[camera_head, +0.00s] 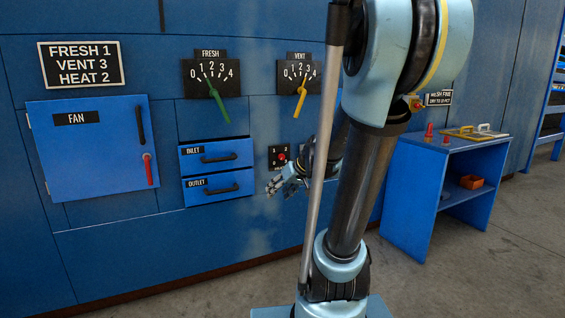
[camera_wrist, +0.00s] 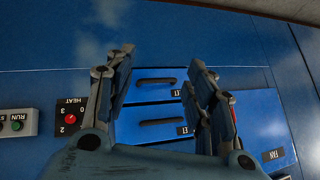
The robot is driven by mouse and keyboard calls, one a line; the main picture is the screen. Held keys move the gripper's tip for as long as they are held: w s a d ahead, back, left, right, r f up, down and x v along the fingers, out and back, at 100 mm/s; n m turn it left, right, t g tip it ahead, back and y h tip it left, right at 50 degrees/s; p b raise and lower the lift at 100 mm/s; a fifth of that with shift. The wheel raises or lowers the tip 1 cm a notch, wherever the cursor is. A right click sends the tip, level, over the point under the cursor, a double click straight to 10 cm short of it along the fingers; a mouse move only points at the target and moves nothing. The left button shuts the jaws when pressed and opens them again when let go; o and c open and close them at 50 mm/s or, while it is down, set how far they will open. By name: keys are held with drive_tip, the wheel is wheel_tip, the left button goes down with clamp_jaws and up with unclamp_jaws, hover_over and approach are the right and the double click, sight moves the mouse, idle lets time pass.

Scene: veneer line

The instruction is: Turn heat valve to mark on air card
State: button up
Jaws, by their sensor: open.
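The heat valve is a small red knob (camera_head: 282,158) on a dark plate in the blue wall, right of the drawers. In the wrist view the red knob (camera_wrist: 70,119) sits under an inverted HEAT label, with numbers around it; its setting is too small to tell. The air card (camera_head: 80,64) at upper left reads FRESH 1, VENT 3, HEAT 2. My gripper (camera_head: 279,187) is open and empty, just below the knob in the head view. In the wrist view my gripper (camera_wrist: 160,72) has its fingers spread before the drawers, with the knob outside them to the left.
The FRESH dial (camera_head: 211,77) has a green handle and the VENT dial (camera_head: 300,75) a yellow one. INLET and OUTLET drawers (camera_head: 217,172) and the FAN door (camera_head: 92,147) are shut. A button box (camera_wrist: 18,123) is beside the knob. A blue stand (camera_head: 410,195) is at right.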

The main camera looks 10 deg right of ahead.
drive_tip(key=w+r+t+y, duration=0.2)
drive_tip(key=w+t, duration=0.1)
drive_tip(key=w, duration=0.8)
drive_tip(key=m+t+h, duration=0.2)
drive_tip(key=t, duration=0.6)
approach(282, 158)
drive_tip(key=x, duration=0.9)
drive_tip(key=shift+w+d, duration=0.1)
drive_tip(key=shift+w, duration=0.1)
drive_tip(key=shift+c, duration=0.4)
drive_tip(key=c, duration=1)
